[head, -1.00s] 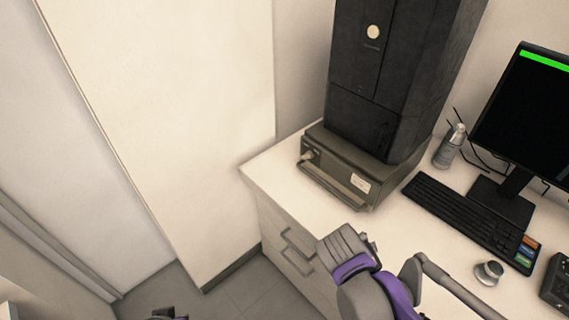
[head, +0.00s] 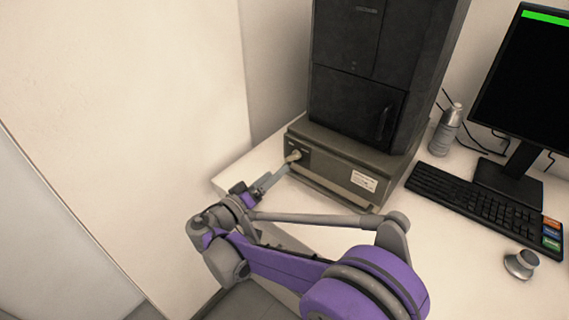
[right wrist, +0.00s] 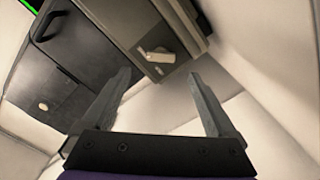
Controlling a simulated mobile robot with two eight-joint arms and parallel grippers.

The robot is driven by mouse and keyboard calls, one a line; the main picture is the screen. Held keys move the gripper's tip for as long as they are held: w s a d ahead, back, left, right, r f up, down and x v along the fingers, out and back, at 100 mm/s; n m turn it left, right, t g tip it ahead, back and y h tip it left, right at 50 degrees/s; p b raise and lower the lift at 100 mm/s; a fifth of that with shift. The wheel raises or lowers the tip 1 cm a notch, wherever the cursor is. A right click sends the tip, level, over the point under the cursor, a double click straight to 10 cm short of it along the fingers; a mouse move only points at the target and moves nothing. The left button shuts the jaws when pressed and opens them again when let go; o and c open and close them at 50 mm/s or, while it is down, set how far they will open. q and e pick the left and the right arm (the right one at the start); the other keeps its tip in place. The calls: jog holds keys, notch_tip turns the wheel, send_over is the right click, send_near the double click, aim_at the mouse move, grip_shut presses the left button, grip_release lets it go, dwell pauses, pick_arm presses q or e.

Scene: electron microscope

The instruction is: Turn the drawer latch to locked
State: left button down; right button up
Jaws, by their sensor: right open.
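The drawer latch (head: 293,156) is a small pale beige handle on a dark plate, at the left end of the front of the grey drawer unit (head: 318,152) under the black microscope cabinet (head: 362,115). In the right wrist view the latch (right wrist: 161,54) shows as a tilted lever beyond the fingertips, in line with the gap between them. My right gripper (head: 284,170) is open and empty, its fingers pointing at the latch from the front left. The open fingers also show in the right wrist view (right wrist: 160,80). In the head view I cannot tell whether they touch the latch. My left gripper is out of view.
A pale wall panel (head: 130,120) rises at the left.

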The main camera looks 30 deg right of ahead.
aim_at(292, 158)
jog(key=x, duration=0.7)
jog(key=shift+a+b, duration=0.1)
jog(key=shift+b, duration=0.25)
jog(key=c, duration=1.4)
jog(key=shift+o, duration=0.2)
